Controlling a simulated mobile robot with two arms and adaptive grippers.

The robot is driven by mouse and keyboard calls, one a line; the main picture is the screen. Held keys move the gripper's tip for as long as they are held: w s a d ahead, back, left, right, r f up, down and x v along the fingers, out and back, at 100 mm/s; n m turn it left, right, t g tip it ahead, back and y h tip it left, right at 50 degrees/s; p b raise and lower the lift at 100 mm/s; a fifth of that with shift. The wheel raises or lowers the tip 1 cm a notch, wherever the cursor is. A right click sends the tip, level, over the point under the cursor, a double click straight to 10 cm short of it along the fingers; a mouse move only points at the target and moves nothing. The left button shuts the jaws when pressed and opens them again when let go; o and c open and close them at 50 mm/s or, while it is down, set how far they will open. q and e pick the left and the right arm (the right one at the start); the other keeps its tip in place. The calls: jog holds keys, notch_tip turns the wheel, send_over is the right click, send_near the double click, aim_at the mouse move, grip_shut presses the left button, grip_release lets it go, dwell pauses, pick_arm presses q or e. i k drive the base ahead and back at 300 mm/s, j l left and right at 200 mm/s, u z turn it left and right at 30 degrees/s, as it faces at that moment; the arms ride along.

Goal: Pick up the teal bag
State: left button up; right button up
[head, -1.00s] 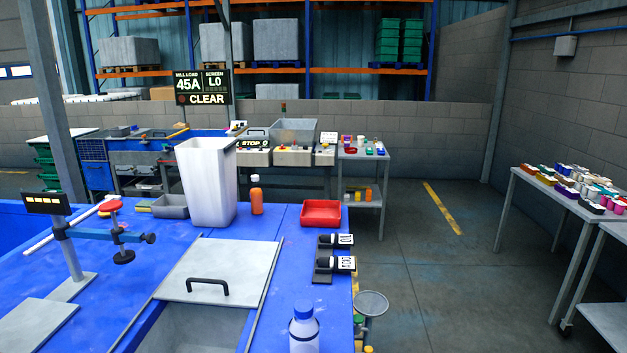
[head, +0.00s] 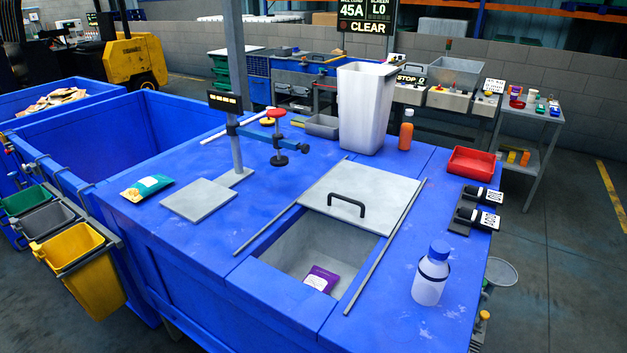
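The teal bag (head: 147,187) lies flat on the left part of the blue worktop (head: 215,250). It is teal with a yellow and pale printed part. It lies to the left of a grey square plate (head: 198,199) at the foot of a stand. Nothing touches it from above. Neither of my grippers shows in the head view.
A grey bin well (head: 290,255) with a purple packet (head: 321,279) inside is open in the worktop, its handled lid (head: 362,197) behind it. A post stand (head: 238,140) with a red-knobbed arm rises beside the plate. A white bottle (head: 430,275) stands at right. Coloured bins (head: 85,270) hang at left.

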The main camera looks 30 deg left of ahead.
aim_at(138, 191)
jog(key=u, duration=1.85)
jog(key=i+j+z, duration=0.1)
jog(key=z, duration=0.35)
jog(key=i+j+z, duration=0.1)
jog(key=j+z, duration=0.15)
jog(key=z, duration=0.25)
jog(key=i+j+z, duration=0.1)
jog(key=z, duration=0.35)
jog(key=j+z, duration=0.3)
jog(key=z, duration=0.15)
